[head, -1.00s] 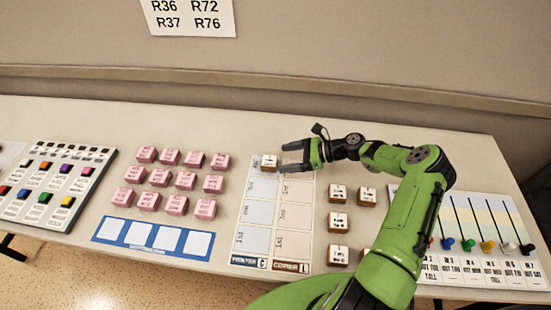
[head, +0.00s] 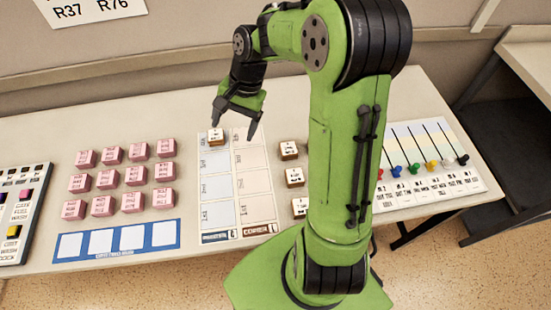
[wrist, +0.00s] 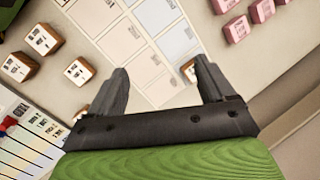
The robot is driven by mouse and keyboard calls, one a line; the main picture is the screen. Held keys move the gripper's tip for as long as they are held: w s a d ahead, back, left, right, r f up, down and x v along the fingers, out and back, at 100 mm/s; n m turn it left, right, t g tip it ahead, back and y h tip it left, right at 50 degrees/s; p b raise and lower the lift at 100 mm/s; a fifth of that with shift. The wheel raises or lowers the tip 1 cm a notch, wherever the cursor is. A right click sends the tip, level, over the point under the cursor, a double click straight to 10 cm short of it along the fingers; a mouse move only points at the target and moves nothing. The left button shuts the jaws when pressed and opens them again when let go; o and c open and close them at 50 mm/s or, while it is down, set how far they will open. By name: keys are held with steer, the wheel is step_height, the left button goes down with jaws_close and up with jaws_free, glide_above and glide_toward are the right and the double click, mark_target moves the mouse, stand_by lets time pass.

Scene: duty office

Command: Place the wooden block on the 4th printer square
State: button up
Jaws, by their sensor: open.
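A wooden block (head: 216,137) with a white printed top sits on the top square of the left, bluish printer column (head: 219,187). That square is the one farthest from the printer label. My gripper (head: 233,131) is open and empty, above the board's far end, with its left fingertip near the block in the head view. In the wrist view, my gripper (wrist: 160,88) has its fingers wide apart, and the block (wrist: 188,70) is partly hidden behind the right finger.
The copier column (head: 254,185) lies right of the printer column. More wooden blocks (head: 294,177) stand to its right, some near my arm. Pink blocks (head: 134,175) stand in rows at left, behind a blue strip (head: 115,241). A slider board (head: 425,165) is at right.

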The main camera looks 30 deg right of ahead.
steer(key=s+r+n+t+h, duration=0.2)
steer(key=s+r+n, duration=0.2)
steer(key=s, duration=0.6)
steer(key=s+r+n+t+h, duration=0.1)
steer(key=s+r+n+t, duration=0.2)
steer(key=s, duration=0.7)
step_height(320, 180, up, 4)
steer(key=shift+a+f+n+h, duration=0.25)
steer(key=shift+a+n+h, duration=0.2)
steer(key=shift+n, duration=0.75)
